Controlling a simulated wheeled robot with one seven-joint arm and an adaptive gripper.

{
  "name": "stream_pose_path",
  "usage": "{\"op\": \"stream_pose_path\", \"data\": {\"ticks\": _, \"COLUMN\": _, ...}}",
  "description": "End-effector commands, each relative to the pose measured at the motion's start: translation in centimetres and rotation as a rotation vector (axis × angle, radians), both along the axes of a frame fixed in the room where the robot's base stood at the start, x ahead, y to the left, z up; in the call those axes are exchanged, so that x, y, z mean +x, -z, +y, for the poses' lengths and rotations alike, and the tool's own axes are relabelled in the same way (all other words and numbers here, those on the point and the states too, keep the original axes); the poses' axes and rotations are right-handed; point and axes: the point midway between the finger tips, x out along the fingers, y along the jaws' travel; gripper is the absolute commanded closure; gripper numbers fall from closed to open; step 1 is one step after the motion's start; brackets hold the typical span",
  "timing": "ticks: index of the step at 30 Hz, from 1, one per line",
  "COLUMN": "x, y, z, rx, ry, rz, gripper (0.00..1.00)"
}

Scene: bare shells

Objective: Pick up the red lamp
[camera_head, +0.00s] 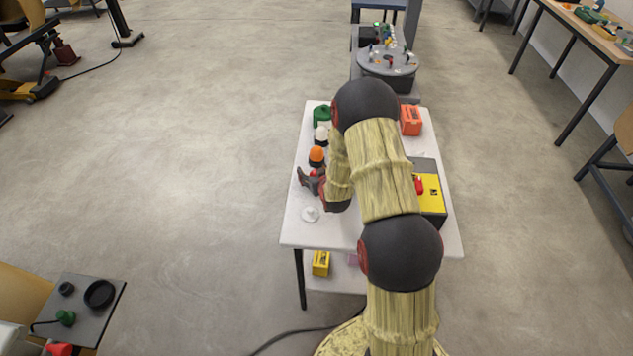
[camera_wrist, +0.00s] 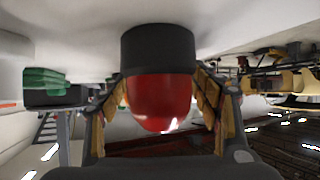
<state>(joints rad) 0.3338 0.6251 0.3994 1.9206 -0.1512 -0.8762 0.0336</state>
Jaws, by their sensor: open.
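The red lamp (camera_wrist: 160,100) has a glossy red dome on a black base (camera_wrist: 158,46). It fills the middle of the wrist view, which shows it upside down, with its base against the white table surface. My gripper (camera_wrist: 163,108) is open, with one finger on each side of the red dome. I cannot tell whether the fingers touch it. In the head view my gripper (camera_head: 309,181) is low over the left side of the white table (camera_head: 293,226), and only a small bit of red shows at its fingers; the rest of the lamp is hidden.
An orange lamp (camera_head: 316,154), a white lamp (camera_head: 321,132) and a green object (camera_head: 321,114) stand in a row behind my gripper. A white disc-like piece (camera_head: 310,214) lies in front. A yellow box with a red button (camera_head: 431,192) is on the right, partly behind my arm.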

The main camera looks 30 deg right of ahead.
Motion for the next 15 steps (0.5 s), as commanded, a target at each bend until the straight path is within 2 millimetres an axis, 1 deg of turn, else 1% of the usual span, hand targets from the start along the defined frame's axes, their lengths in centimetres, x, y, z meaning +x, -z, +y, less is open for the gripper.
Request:
{"op": "stream_pose_path", "data": {"ticks": 6, "x": 0.05, "y": -0.02, "z": -0.01, "rx": 0.0, "ry": 0.0, "rz": 0.0, "gripper": 0.37}}
{"op": "stream_pose_path", "data": {"ticks": 15, "x": 0.02, "y": -0.02, "z": -0.01, "rx": 0.0, "ry": 0.0, "rz": 0.0, "gripper": 0.54}}
